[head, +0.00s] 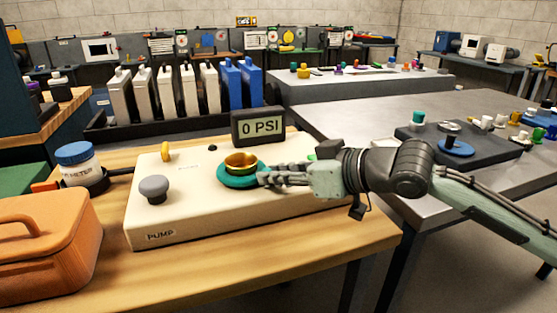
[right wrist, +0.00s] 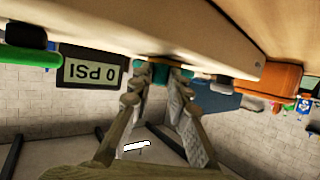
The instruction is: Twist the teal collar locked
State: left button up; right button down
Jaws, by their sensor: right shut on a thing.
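The teal collar (head: 238,177) sits on top of the white pump box (head: 192,215), around a brass-coloured cup (head: 241,162). My right gripper (head: 262,175) reaches in from the right and is shut on the right side of the collar. In the right wrist view, which is upside down, the fingers (right wrist: 158,85) close on the teal collar (right wrist: 178,72), part of which they hide. The display (head: 259,126) behind the collar reads 0 PSI; it also shows in the right wrist view (right wrist: 91,70). My left gripper is not in view.
A grey knob (head: 153,189) and a yellow peg (head: 165,151) stand on the pump box left of the collar. An orange case (head: 45,245) and a blue-lidded filter jar (head: 80,166) stand at the left. A grey table (head: 385,110) lies to the right.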

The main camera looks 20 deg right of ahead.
aim_at(249, 182)
jog(key=m+h+p, duration=0.1)
jog(key=s+a+m+t+h+p, duration=0.1)
jog(key=a+m+h+p, duration=0.1)
jog(key=shift+s+a+r+t, duration=0.2)
jog(key=shift+r+t, duration=0.05)
jog(key=shift+t, duration=0.15)
jog(key=m+h, duration=0.1)
jog(key=a+h, duration=0.1)
jog(key=m+h+p, duration=0.1)
jog(key=shift+s+a+f+m, duration=0.2)
jog(key=shift+s+m, duration=0.05)
jog(key=shift+m, duration=0.05)
jog(key=shift+a+m+t+h, duration=0.3)
jog(key=shift+a+m+h, duration=0.05)
jog(key=shift+m+h, duration=0.4)
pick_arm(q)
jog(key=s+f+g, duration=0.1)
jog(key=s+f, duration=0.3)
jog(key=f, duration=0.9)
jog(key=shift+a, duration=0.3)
pick_arm(e)
jog(key=shift+a+f+m+h, duration=0.1)
jog(key=shift+a+m+h, duration=0.2)
jog(key=shift+m+h, duration=0.4)
jog(key=shift+h, duration=0.25)
jog(key=c, duration=1.4)
grip_release()
jog(key=shift+c, duration=0.2)
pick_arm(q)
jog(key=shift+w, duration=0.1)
